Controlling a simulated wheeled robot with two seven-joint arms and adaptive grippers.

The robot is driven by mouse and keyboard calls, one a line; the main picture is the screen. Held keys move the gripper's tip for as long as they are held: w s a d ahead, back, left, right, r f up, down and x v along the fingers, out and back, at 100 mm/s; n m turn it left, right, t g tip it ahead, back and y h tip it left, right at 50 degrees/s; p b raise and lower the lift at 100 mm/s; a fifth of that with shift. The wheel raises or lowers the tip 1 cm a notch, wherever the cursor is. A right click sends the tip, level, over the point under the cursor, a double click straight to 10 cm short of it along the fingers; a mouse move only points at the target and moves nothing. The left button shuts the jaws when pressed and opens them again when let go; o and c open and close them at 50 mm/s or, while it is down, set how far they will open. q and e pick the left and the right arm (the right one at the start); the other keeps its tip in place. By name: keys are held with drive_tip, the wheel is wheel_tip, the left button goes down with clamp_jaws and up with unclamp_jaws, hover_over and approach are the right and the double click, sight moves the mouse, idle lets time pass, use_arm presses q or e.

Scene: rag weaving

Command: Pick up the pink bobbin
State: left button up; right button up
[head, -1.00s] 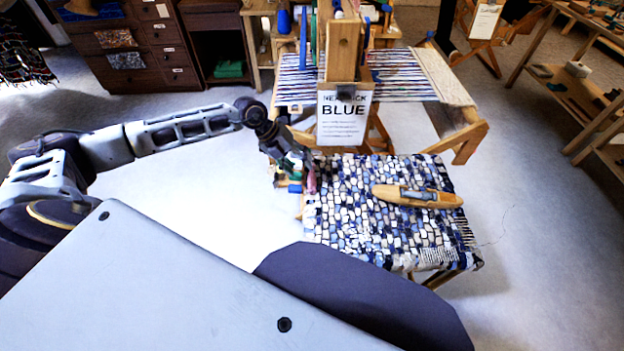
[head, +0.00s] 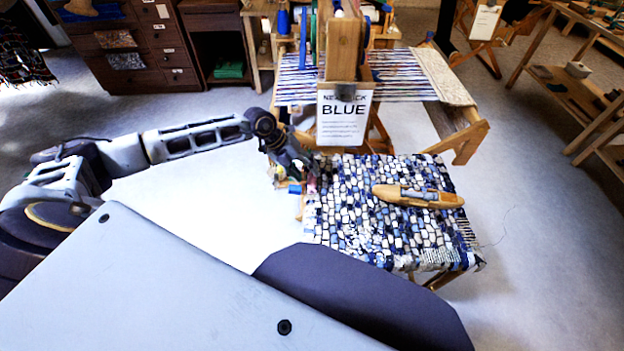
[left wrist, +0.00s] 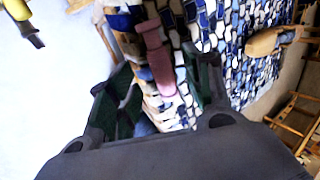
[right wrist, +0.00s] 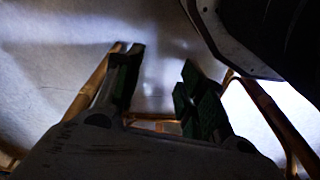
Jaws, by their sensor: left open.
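The pink bobbin (left wrist: 159,58) shows in the left wrist view, lying at the edge of the blue-and-white woven bench top, between my left gripper's fingers in the picture. My left gripper (left wrist: 163,78) is open, with a gap on both sides of the bobbin. In the head view my left gripper (head: 303,168) is over the left edge of the bench and the bobbin is mostly hidden by it. My right gripper (right wrist: 162,72) is open and empty in the right wrist view, above pale floor; it is not in the head view.
A wooden shuttle (head: 418,196) lies on the woven bench top (head: 370,235). A loom with a sign reading BLUE (head: 342,118) stands behind. A blue item (head: 295,188) is left of the bobbin. A yellow-tipped dark object (left wrist: 22,20) shows in the left wrist view.

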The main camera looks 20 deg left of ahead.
sight(312, 179)
use_arm(q)
drive_tip(key=x, duration=0.2)
drive_tip(key=shift+d+f, duration=0.1)
drive_tip(key=shift+f, duration=0.2)
drive_tip(key=shift+w+f, duration=0.1)
use_arm(e)
drive_tip(key=r, duration=0.3)
drive_tip(key=shift+w+a, duration=0.15)
drive_tip(key=shift+a, duration=0.2)
use_arm(q)
drive_tip(key=shift+c, duration=0.3)
use_arm(e)
drive_tip(key=shift+f, duration=0.25)
use_arm(q)
drive_tip(key=shift+c, duration=1.3)
drive_tip(key=c, duration=0.6)
